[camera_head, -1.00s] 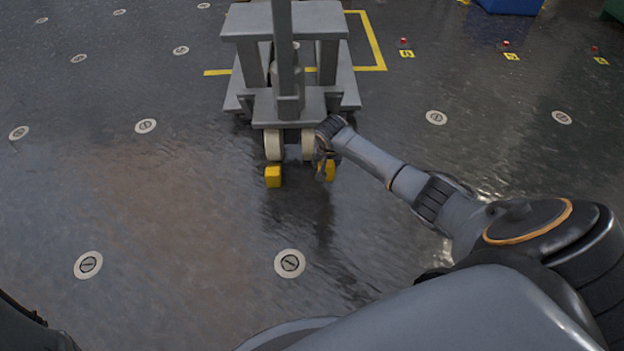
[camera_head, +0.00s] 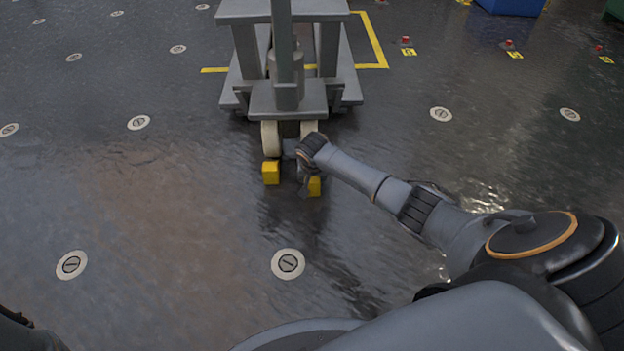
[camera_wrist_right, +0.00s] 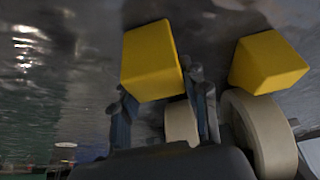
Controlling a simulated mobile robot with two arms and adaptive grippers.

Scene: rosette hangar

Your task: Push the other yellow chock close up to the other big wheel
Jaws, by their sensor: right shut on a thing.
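The right yellow chock (camera_head: 314,187) is between the fingers of my right gripper (camera_head: 303,183), on the near side of the cart's right wheel (camera_head: 309,128). In the right wrist view the held chock (camera_wrist_right: 152,62) shows beyond the fingertips, and my right gripper (camera_wrist_right: 166,98) is shut on it. A gap of floor appears between this chock and its wheel, partly hidden by my gripper. The other yellow chock (camera_head: 270,173) stands close up to the left big wheel (camera_head: 271,139); whether they touch is unclear. My left gripper is out of view.
The grey wheeled stand (camera_head: 288,98) rises just behind the wheels. Yellow floor lines (camera_head: 376,45) run behind it. Round floor discs (camera_head: 288,264) dot the wet, dark floor, which is mostly free. A blue box (camera_head: 511,4) is at the far right.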

